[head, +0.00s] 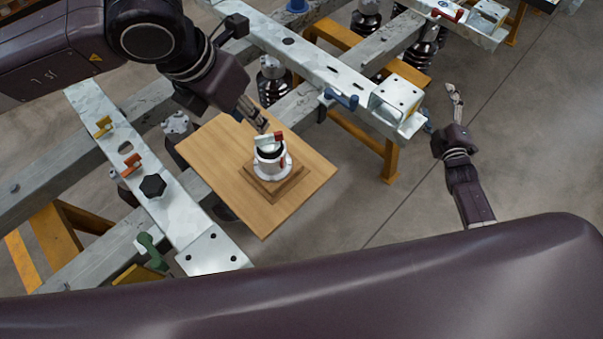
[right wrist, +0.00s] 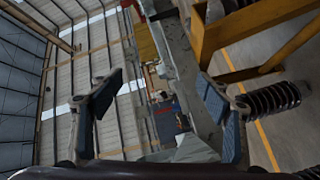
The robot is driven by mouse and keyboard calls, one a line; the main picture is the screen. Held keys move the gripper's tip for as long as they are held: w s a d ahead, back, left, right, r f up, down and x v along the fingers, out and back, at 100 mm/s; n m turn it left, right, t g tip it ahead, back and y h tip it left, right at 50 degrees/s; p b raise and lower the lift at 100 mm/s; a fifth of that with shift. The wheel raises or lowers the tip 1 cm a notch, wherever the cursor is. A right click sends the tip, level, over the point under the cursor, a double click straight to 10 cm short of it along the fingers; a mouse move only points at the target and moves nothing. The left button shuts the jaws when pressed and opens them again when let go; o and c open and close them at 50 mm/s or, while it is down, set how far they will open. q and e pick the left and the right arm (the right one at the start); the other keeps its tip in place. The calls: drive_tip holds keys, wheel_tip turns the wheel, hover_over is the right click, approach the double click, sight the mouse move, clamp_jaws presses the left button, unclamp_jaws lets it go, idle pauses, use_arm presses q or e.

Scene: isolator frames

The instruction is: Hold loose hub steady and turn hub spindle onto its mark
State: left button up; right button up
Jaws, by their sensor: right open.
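The hub (head: 270,162) is a white round body with a dark ring, standing upright on a stepped wooden block (head: 262,187) on a wooden board (head: 225,172). The spindle (head: 265,141) on top is a pale bar with a red end. A small red patch shows on the hub's right side; I cannot tell if it is the mark. My left gripper (head: 259,124) points down at the spindle from behind; its contact and finger gap are unclear. My right gripper (head: 456,95) is open and empty, well right of the hub; its spread fingers show in the right wrist view (right wrist: 160,98).
Grey steel beams with clamps (head: 340,98) run behind and left of the board. Orange trestles (head: 391,160) support the frame. A black hexagonal knob (head: 153,186) sits on the left beam. Open concrete floor (head: 355,210) lies between the board and my right arm.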

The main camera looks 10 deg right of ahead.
sight(285, 168)
drive_tip(key=w+a+r+n+t+y, duration=0.1)
drive_tip(key=a+r+n+t+y, duration=0.15)
drive_tip(key=r+n, duration=0.65)
drive_tip(key=w+a+r+n+t+y, duration=0.2)
drive_tip(key=r+n+t+y, duration=0.15)
drive_tip(key=r, duration=1.05)
drive_tip(key=s+a+f+n+g+y, duration=0.3)
drive_tip(key=s+a+f+n, duration=0.3)
drive_tip(key=a, duration=0.6)
drive_tip(key=s+a+f+n+g+y, duration=0.4)
drive_tip(key=s+a+f+n, duration=0.3)
drive_tip(key=a, duration=0.6)
drive_tip(key=s+a+f+n+g+y, duration=0.4)
drive_tip(key=s+a+n, duration=0.4)
drive_tip(key=a, duration=0.5)
drive_tip(key=shift+s+a+f+n+g, duration=0.15)
drive_tip(key=shift+s+f+n+g, duration=0.1)
drive_tip(key=shift+f, duration=0.4)
drive_tip(key=shift+s+a+f+n+g, duration=0.15)
drive_tip(key=shift+f+g, duration=0.1)
drive_tip(key=shift+f, duration=0.35)
drive_tip(key=shift+a, duration=0.3)
drive_tip(key=x, duration=0.7)
drive_tip(key=shift+w+a+f, duration=0.1)
drive_tip(key=shift+w, duration=0.05)
drive_tip(key=shift+c, duration=0.3)
